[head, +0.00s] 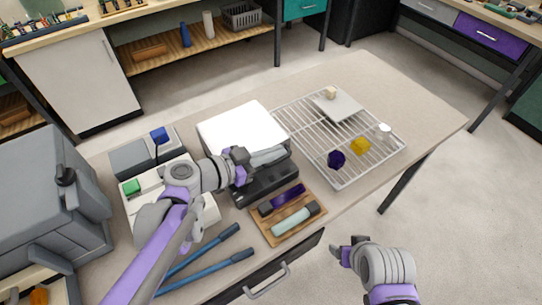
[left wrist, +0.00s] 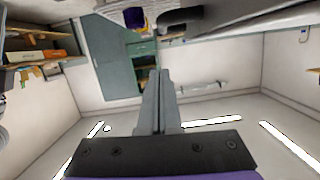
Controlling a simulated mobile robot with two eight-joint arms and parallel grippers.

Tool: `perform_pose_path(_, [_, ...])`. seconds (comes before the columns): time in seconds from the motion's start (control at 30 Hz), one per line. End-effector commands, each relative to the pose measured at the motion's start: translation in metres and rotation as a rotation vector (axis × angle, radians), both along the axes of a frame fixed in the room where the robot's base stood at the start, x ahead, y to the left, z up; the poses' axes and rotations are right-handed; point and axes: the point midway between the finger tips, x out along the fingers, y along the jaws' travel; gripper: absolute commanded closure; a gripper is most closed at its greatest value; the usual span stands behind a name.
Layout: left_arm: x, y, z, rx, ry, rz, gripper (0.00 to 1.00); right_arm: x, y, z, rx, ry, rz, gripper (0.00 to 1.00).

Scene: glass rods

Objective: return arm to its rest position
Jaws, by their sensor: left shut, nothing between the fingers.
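My left gripper (head: 268,157) is over the worktable, in front of a white-topped dark device (head: 242,122). Its fingers are closed together and empty, and they also show in the left wrist view (left wrist: 158,100). My right gripper (head: 343,252) is beyond the table's front edge, over the floor; its jaw opening is unclear. A wooden tray (head: 268,226) near the front edge holds a dark purple rod (head: 287,196) and a pale glass-like rod (head: 291,221), each with a dark end. The left gripper is behind the tray, apart from both rods.
A wire rack (head: 337,176) at the right holds a pale plate (head: 340,108), a purple piece (head: 336,159), a yellow piece (head: 360,146) and a white piece (head: 384,130). Blue-handled tools (head: 205,269) lie under my left arm. A large grey machine (head: 50,205) stands left.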

Motion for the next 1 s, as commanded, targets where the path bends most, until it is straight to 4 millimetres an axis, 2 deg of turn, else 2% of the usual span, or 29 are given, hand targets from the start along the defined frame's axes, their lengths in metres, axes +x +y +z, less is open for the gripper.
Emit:
perform_pose_path(0.03, [-0.009, 0.015, 0.005, 0.001, -0.001, 0.008, 1.00, 0.000, 0.000, 0.002, 0.000, -0.001, 0.000, 0.28])
perform_pose_path(0.13, [-0.024, 0.035, 0.008, 0.001, 0.000, 0.010, 1.00, 0.000, 0.000, 0.002, 0.000, -0.001, 0.000, 0.28])
perform_pose_path(0.4, [-0.051, 0.070, 0.019, 0.001, 0.000, 0.005, 1.00, 0.001, 0.000, 0.005, 0.000, -0.002, 0.000, 0.28])
perform_pose_path(0.6, [-0.058, 0.078, 0.022, 0.000, 0.000, 0.003, 1.00, 0.001, 0.000, 0.005, 0.000, -0.002, 0.000, 0.28])
perform_pose_path(1.0, [-0.058, 0.078, 0.022, -0.001, 0.000, 0.001, 1.00, 0.001, 0.000, 0.005, 0.000, -0.002, 0.000, 0.28])
